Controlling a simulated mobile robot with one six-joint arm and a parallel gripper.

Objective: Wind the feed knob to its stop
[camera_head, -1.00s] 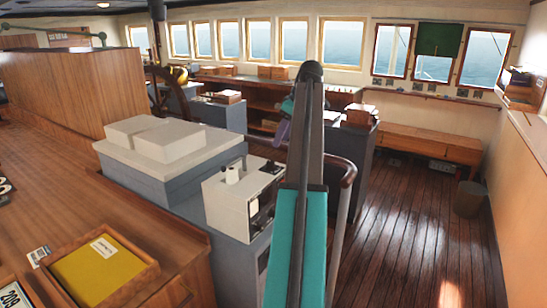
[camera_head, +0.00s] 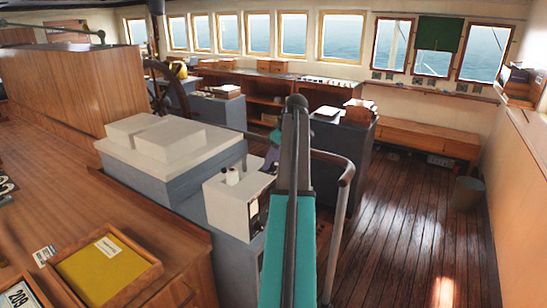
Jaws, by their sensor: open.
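A white instrument box (camera_head: 238,198) stands on a grey cabinet left of my arm. Two small white cylinders stand on its top, and its right face carries a dark panel (camera_head: 255,208) with small fittings. I cannot make out which part is the feed knob; my arm stands close to that face in the picture. My gripper (camera_head: 270,160) shows only as a small purple and dark end behind the raised arm, just beyond the box's upper right corner. It is open, no object shows in it, and its fingertips are hard to make out.
A curved handrail (camera_head: 345,185) stands just right of my arm. A grey console with white covers (camera_head: 170,143) is to the left. A yellow-lined wooden tray (camera_head: 108,268) lies on the near-left counter. The wooden floor at right is clear up to a grey bin (camera_head: 468,192).

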